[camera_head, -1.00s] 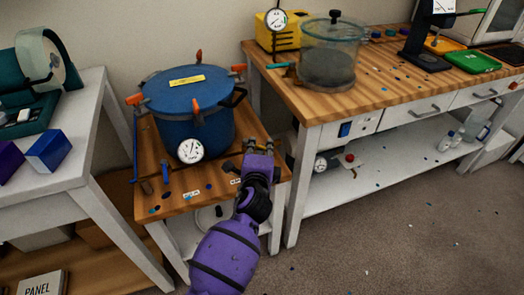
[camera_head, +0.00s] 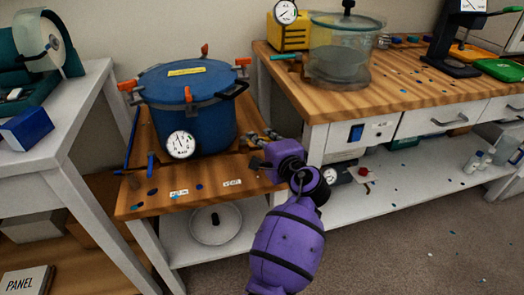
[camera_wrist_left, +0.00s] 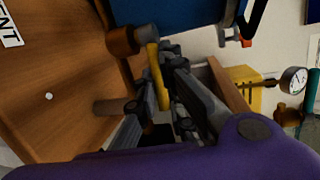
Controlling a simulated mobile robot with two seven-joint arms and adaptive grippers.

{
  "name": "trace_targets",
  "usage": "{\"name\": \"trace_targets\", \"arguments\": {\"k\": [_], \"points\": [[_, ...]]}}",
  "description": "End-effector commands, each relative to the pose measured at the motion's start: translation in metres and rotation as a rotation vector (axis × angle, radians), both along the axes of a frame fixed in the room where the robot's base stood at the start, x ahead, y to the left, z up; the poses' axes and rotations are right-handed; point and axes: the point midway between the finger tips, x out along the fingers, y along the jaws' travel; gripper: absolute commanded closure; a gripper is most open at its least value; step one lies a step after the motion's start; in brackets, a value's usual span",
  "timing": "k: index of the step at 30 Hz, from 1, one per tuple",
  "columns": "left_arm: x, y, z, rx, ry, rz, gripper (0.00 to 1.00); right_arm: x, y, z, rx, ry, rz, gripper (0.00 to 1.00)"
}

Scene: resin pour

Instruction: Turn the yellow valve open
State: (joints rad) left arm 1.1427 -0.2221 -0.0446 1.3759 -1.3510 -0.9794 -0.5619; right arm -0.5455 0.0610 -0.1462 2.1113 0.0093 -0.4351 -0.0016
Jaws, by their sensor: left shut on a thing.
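In the left wrist view, the yellow valve's handle (camera_wrist_left: 155,78) is a narrow yellow lever beside a brown, copper-coloured fitting. My left gripper (camera_wrist_left: 158,88) is shut on this handle, its dark fingers on either side. In the head view my purple left gripper (camera_head: 266,141) is at the right edge of the small wooden stand, by short metal pipe parts. It hides the handle there. The blue pressure pot (camera_head: 195,110), with orange clamps and a round gauge (camera_head: 180,145), stands just left of the gripper. My right gripper is not in view.
The wooden stand (camera_head: 150,200) has two small labels at its front edge. A workbench (camera_head: 400,95) at the right holds a clear chamber (camera_head: 342,60) and a yellow pump (camera_head: 287,38). A white table (camera_head: 60,140) stands at the left. Open floor lies at the front right.

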Motion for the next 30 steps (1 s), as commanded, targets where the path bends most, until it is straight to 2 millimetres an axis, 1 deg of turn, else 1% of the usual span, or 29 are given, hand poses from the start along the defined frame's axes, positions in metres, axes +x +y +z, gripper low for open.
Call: {"name": "trace_targets", "arguments": {"k": [1,3,5,9,12,20,30], "points": [[0.002,-0.002,-0.009,-0.007,0.008,0.035,1.00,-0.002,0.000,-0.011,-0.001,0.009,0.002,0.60],[0.004,-0.001,-0.008,-0.007,0.007,0.081,1.00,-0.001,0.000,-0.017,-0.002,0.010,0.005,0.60],[0.006,0.000,-0.007,-0.006,0.006,0.115,1.00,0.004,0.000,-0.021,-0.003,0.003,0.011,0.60],[0.009,0.001,-0.006,-0.006,0.007,0.179,1.00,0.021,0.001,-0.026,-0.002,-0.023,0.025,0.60],[0.010,0.002,-0.005,-0.006,0.006,0.211,1.00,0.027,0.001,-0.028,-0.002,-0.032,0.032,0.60],[0.011,0.003,-0.004,-0.006,0.006,0.245,1.00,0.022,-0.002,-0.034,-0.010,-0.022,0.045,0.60],[0.011,0.004,-0.003,-0.007,0.007,0.247,1.00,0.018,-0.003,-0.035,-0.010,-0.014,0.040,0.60]]}}
